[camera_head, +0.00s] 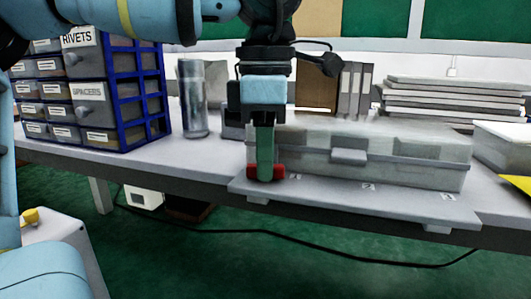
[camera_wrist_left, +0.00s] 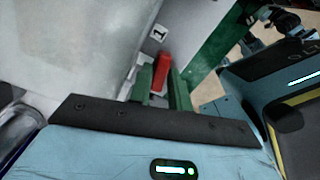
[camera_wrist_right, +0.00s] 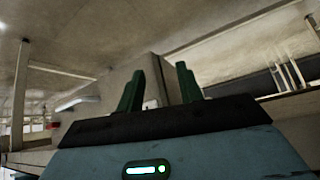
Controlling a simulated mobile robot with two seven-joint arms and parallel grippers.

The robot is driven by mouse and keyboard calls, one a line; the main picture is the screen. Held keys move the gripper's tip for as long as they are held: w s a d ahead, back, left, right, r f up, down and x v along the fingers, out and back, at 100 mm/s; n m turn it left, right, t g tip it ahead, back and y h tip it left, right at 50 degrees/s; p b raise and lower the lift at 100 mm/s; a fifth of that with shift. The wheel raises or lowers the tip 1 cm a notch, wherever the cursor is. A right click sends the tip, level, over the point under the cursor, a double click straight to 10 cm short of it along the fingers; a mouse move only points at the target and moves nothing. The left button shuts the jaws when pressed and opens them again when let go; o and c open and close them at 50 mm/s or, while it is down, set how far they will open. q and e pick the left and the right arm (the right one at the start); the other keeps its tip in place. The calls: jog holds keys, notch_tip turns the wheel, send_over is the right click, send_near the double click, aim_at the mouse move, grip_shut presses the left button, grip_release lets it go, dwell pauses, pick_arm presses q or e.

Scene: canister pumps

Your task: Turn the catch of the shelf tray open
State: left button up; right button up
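The shelf tray (camera_head: 420,208) is a pale grey board at the bench's front edge with small number labels. Its red catch (camera_head: 279,171) is at the left front; red shows on both sides of my left finger. My left gripper (camera_head: 265,172) points down at it. In the left wrist view the red catch (camera_wrist_left: 161,74) stands between the two green fingers, which appear to touch it on both sides. The middle of the catch is hidden in the head view. My right gripper (camera_wrist_right: 160,70) is open and empty, away from the tray, and outside the head view.
A translucent lidded case (camera_head: 400,155) lies on the tray, right of my left gripper. A blue drawer rack (camera_head: 115,95) and a clear cylinder (camera_head: 193,100) stand to the left. Binders (camera_head: 355,90) and stacked panels (camera_head: 440,100) are behind. A cable hangs below the bench.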

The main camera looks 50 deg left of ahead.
pick_arm(q)
grip_shut()
jog(key=shift+m, duration=1.7)
jog(key=shift+o, duration=0.8)
grip_release()
jog(key=shift+r, duration=3.95)
jog(key=shift+f, duration=0.1)
